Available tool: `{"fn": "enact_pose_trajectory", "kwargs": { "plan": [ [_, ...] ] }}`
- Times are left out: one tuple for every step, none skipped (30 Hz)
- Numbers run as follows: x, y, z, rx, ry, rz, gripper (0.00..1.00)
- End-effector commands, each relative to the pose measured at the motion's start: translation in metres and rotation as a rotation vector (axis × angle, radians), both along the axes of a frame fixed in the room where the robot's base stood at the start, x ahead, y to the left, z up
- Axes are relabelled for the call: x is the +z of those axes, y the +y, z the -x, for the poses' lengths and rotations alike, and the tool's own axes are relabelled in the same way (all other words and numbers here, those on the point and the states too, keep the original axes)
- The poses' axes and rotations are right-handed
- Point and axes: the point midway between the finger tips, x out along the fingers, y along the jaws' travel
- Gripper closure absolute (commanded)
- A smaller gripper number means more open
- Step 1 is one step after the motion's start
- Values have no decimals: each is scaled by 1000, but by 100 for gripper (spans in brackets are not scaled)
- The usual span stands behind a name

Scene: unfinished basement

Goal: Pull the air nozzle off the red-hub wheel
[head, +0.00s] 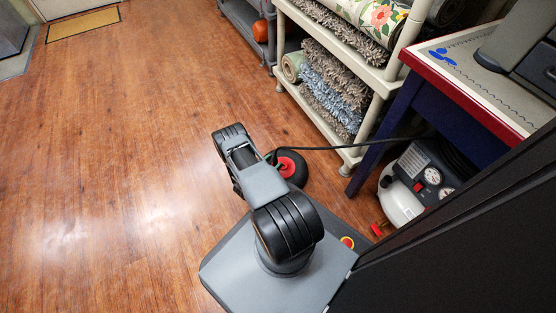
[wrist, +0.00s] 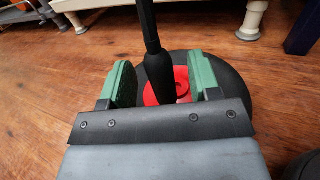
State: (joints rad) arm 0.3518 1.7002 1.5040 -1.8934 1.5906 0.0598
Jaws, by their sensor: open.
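The red-hub wheel (head: 300,172) lies on the wood floor beyond my arm in the head view. In the wrist view its red hub (wrist: 181,82) and black tire (wrist: 236,72) fill the middle. The black air nozzle (wrist: 160,72) stands over the hub, with its hose running up out of view. My gripper (wrist: 161,75) is open, with a green finger on each side of the nozzle and gaps visible. The nozzle's lower end is partly hidden behind the gripper body. In the head view my arm mostly hides the gripper.
The hose (head: 325,148) runs from the wheel to the air compressor (head: 405,190) under the red-edged table (head: 470,95). A beige shelf (head: 345,42) with rolled rugs stands behind the wheel.

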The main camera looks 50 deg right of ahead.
Motion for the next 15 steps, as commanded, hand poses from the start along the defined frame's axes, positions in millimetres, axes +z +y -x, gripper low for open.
{"fn": "enact_pose_trajectory", "kwargs": {
  "plan": [
    [-2,-7,1,-4,0,0,43],
    [-2,-11,1,-4,0,0,43],
    [-2,-15,1,-4,0,0,43],
    [-1,-18,1,-3,-1,0,43],
    [-1,-21,1,-3,-1,0,43],
    [-1,-24,1,-3,-1,0,43],
    [-1,-26,1,-3,-1,0,43],
    [-1,-27,1,-2,-1,0,43],
    [-1,-29,1,-1,0,0,43],
    [0,-30,1,-1,0,0,43],
    [0,-31,1,-1,0,0,43],
    [0,-32,1,-1,0,0,43],
    [0,-32,1,-1,0,0,43],
    [0,-33,1,-1,1,0,43],
    [0,-33,1,-1,1,0,43]
  ]
}}
